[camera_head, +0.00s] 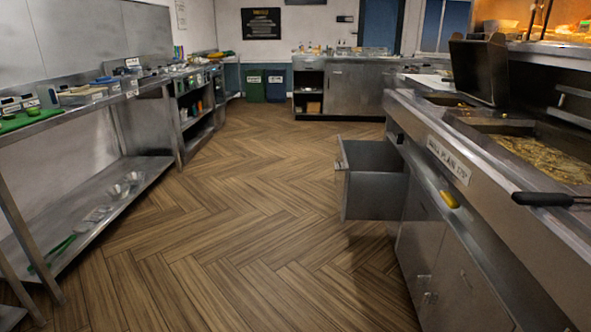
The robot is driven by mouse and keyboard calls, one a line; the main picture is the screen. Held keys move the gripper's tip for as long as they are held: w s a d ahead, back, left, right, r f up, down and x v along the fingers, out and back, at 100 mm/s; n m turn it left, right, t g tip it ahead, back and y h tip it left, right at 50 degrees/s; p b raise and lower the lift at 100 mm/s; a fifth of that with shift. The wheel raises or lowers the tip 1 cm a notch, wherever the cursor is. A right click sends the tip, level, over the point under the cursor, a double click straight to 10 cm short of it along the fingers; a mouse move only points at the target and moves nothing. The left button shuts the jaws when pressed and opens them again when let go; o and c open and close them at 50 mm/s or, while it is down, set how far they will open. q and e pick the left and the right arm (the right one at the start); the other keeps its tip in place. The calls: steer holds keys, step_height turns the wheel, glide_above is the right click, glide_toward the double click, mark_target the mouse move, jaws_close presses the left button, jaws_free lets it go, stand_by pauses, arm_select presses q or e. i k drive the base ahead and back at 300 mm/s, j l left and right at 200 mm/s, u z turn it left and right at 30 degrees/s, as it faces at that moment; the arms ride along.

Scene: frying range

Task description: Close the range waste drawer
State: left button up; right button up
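The range waste drawer (375,195) is a grey metal box. It stands pulled out from the front of the frying range (505,215), over the wooden floor. Its front panel (342,180) faces left, and its open top shows an empty-looking inside, though the bottom is hard to see. Neither of my grippers shows in the head view.
Steel shelving (85,205) with bowls and boards runs along the left wall. A steel counter (355,88) and two bins (265,86) stand at the back. A pan handle (545,199) juts over the range's edge. The wooden floor (235,215) between is clear.

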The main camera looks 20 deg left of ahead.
mark_target(372, 179)
steer(key=i+j+u, duration=0.1)
steer(key=i+j, duration=1.05)
steer(key=i+z, duration=0.1)
steer(key=z, duration=0.25)
steer(key=i+j+z, duration=0.1)
steer(key=z, duration=0.2)
